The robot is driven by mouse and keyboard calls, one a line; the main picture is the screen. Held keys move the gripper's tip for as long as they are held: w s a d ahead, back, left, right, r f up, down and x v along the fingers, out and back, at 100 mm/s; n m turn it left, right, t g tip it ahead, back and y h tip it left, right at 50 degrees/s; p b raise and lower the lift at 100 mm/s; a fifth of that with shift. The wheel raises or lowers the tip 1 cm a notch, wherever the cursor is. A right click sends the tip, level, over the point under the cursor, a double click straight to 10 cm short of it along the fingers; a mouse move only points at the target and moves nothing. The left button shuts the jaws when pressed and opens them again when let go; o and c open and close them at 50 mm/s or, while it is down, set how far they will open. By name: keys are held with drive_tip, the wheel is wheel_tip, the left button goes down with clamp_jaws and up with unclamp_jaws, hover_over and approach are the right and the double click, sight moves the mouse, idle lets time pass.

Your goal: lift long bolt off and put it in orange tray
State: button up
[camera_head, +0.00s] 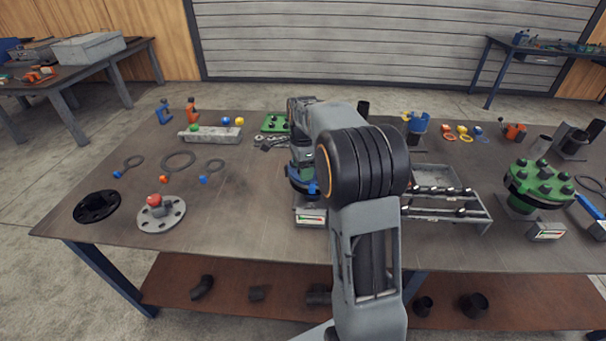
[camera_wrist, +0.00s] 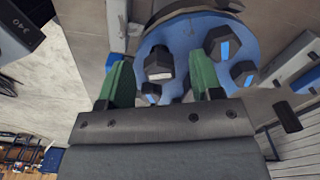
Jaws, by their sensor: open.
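My gripper (camera_wrist: 160,80) is open in the wrist view, its two green fingers apart over a blue flange (camera_wrist: 185,30). Several dark hex bolts stand on the flange. One bolt with a pale end (camera_wrist: 160,64) lies between the fingers in the picture; I cannot tell whether either finger touches it. Two other bolts with blue marks, one higher (camera_wrist: 222,42) and one lower (camera_wrist: 243,72), are to the right. Which bolt is the long one is not clear. In the head view my arm hides most of the blue flange (camera_head: 301,181) and my gripper. I cannot make out an orange tray.
A grey tray (camera_head: 482,222) with dark rods is right of my arm. A green bolted flange (camera_head: 540,184) stands further right. A grey flange with a red knob (camera_head: 161,213) and a black flange (camera_head: 97,206) lie at the left.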

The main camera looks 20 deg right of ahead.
drive_tip(key=shift+f, duration=0.4)
drive_tip(key=c, duration=1.1)
drive_tip(key=shift+r, duration=0.1)
